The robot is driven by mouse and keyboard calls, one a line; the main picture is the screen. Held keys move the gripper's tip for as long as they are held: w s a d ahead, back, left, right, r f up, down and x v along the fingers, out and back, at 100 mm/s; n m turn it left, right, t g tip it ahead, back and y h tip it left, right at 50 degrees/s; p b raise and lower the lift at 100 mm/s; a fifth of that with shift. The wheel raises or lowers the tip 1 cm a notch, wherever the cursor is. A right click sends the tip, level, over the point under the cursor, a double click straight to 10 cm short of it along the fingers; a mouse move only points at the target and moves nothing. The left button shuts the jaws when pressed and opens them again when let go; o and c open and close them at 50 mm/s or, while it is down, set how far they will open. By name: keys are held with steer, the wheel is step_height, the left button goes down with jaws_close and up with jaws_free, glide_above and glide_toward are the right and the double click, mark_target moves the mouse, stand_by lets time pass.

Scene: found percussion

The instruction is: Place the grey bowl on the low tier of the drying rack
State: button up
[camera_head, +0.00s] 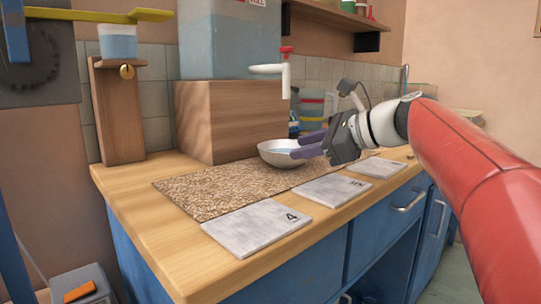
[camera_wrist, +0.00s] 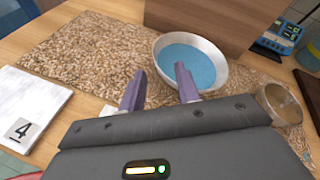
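The grey bowl (camera_head: 277,156) stands upright on a speckled brown mat in the head view. In the wrist view the bowl (camera_wrist: 221,66) holds blue liquid. My gripper (camera_head: 309,144) is at the bowl's right side in the head view, its two purple fingers apart. In the wrist view my gripper (camera_wrist: 160,88) has one fingertip over the bowl's near side and the other outside its rim. I cannot tell whether either touches the bowl. I cannot make out a drying rack in either view.
A wooden block (camera_head: 245,120) under a clear water tank (camera_head: 230,45) stands behind the bowl. A red-handled tap (camera_head: 285,68) hangs above it. The mat (camera_head: 215,190) is clear at left. Flat tiles (camera_head: 257,228) line the counter's front. A round metal object (camera_wrist: 279,104) lies beside my gripper.

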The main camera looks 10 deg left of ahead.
mark_target(266, 157)
steer(key=b+x, duration=0.1)
steer(key=x, duration=0.6)
steer(key=shift+a+f, duration=0.2)
steer(key=shift+a, duration=0.15)
steer(key=shift+c, duration=0.4)
jaws_close()
